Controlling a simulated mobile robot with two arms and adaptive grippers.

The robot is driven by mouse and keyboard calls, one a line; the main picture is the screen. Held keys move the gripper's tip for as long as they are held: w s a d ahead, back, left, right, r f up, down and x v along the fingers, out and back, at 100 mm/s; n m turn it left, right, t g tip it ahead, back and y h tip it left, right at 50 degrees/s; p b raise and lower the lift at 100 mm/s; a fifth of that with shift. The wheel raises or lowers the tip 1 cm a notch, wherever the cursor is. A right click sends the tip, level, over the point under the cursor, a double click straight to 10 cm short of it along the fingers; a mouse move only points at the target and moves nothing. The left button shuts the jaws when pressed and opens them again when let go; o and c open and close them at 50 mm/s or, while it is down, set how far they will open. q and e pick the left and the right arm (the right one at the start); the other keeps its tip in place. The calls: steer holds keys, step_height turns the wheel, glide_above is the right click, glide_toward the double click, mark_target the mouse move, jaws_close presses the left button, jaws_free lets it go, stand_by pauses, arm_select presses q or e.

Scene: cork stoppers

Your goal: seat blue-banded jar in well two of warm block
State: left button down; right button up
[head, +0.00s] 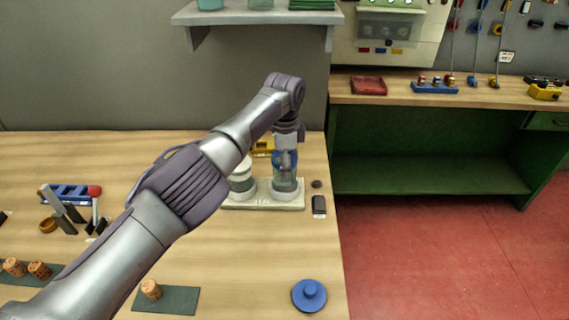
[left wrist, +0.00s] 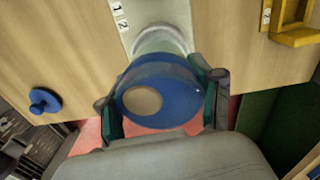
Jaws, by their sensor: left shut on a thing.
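The blue-banded jar (head: 285,184) stands upright at the right-hand ring of the pale warm block (head: 262,207). My left gripper (head: 286,156) is shut around its blue upper part from above. In the left wrist view, both fingers flank the jar's blue band (left wrist: 182,106), and a tan round patch shows inside it. The clear lower part meets a white ring (left wrist: 162,36) beside the labels 1 and 2. Whether the jar's base rests fully in that well, I cannot tell. My right gripper is not in view.
A second jar (head: 241,180) stands at the block's left well, partly behind my arm. A blue knobbed lid (head: 309,295) lies near the front edge. A dark device (head: 319,206) lies right of the block. A cork (head: 150,289) stands on a green mat (head: 180,300).

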arm_select(q)
steer(key=shift+f+b, duration=1.45)
steer(key=shift+f, duration=0.45)
stand_by(0.7)
steer(key=shift+c, duration=0.6)
jaws_free()
steer(key=shift+r, duration=4.05)
